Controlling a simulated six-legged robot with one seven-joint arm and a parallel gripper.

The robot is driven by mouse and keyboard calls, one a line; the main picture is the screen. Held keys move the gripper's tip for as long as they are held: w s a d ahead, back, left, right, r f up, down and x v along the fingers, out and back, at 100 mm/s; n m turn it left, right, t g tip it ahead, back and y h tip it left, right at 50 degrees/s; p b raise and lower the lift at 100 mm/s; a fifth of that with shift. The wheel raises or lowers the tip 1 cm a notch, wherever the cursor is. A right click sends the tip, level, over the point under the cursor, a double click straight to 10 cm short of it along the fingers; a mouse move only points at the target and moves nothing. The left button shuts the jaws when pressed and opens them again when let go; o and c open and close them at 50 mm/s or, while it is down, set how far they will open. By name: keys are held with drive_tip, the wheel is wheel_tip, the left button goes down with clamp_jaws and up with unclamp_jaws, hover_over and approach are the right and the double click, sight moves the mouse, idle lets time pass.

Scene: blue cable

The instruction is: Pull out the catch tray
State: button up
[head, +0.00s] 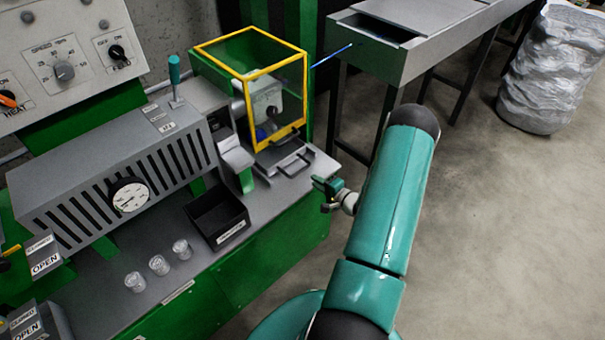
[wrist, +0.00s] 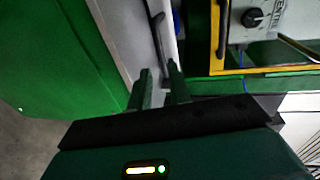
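The catch tray appears to be the flat grey tray (head: 283,160) with a dark bar handle (head: 295,165), low at the front of the yellow-framed guard box. The same dark handle (wrist: 158,40) seems to show in the wrist view, on a pale grey surface. My gripper (head: 325,189) is at the bench's front edge, to the right of and nearer than the handle. In the wrist view, my gripper (wrist: 159,82) has its two fingers apart with nothing between the tips. The handle lies ahead of the gap, and I see no contact. The tray's inside is not clear.
The yellow-framed guard box (head: 250,85) stands above the tray. A black labelled bin (head: 217,215) and several clear cups (head: 159,264) stand on the bench. A blue cable (head: 332,57) runs toward a grey trough (head: 420,50). The floor (head: 480,220) at right is open.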

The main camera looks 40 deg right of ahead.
sight(303, 180)
drive_tip(key=x, duration=0.8)
drive_tip(key=shift+w, duration=0.1)
clamp_jaws()
